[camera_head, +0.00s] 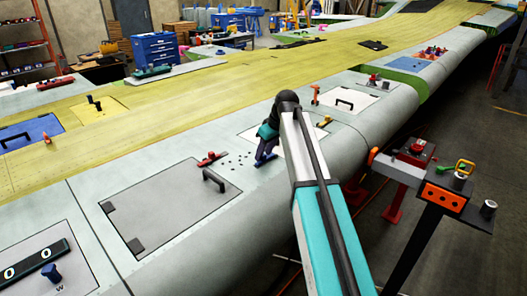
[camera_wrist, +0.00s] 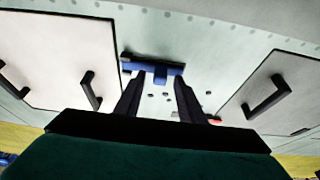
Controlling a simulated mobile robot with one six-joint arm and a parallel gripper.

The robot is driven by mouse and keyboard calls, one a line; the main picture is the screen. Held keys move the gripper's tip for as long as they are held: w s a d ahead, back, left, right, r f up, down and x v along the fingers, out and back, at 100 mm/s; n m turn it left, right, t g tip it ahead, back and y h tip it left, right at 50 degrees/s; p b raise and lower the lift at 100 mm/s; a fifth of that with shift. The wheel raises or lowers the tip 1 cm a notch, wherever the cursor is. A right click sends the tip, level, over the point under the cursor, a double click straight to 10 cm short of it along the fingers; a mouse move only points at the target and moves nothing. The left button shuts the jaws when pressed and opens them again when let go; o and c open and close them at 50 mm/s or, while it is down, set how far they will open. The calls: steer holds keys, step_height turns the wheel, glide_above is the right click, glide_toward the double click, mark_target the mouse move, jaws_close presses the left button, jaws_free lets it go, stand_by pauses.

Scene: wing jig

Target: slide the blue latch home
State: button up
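The blue latch (camera_wrist: 150,68) shows in the wrist view as a blue bar with a dark strip along its far side and a short tab pointing toward me. My gripper (camera_wrist: 157,82) is open, its two dark fingers spread with a clear gap. The fingertips are at the near edge of the latch, with the tab between them; I cannot tell whether they touch it. In the head view my gripper (camera_head: 263,160) reaches down to the wing skin, and a little blue of the latch (camera_head: 259,161) shows at its tip, mostly hidden.
A red latch (camera_head: 211,158) and several small dark holes lie left of my gripper. A grey panel (camera_head: 165,200) with black handle is at left; a white handled panel (camera_head: 350,101) is at right. A dark stand (camera_head: 430,220) with an orange block stands right of the wing.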

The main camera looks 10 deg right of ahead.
mark_target(271, 157)
steer(key=shift+f, duration=0.1)
jaws_close()
stand_by(0.3)
steer(key=shift+w+d+b, duration=0.35)
steer(key=shift+w+d, duration=0.65)
steer(key=shift+d, duration=0.3)
steer(key=shift+w+d, duration=0.1)
steer(key=shift+d, duration=0.15)
jaws_free()
steer(key=shift+w+d, duration=0.1)
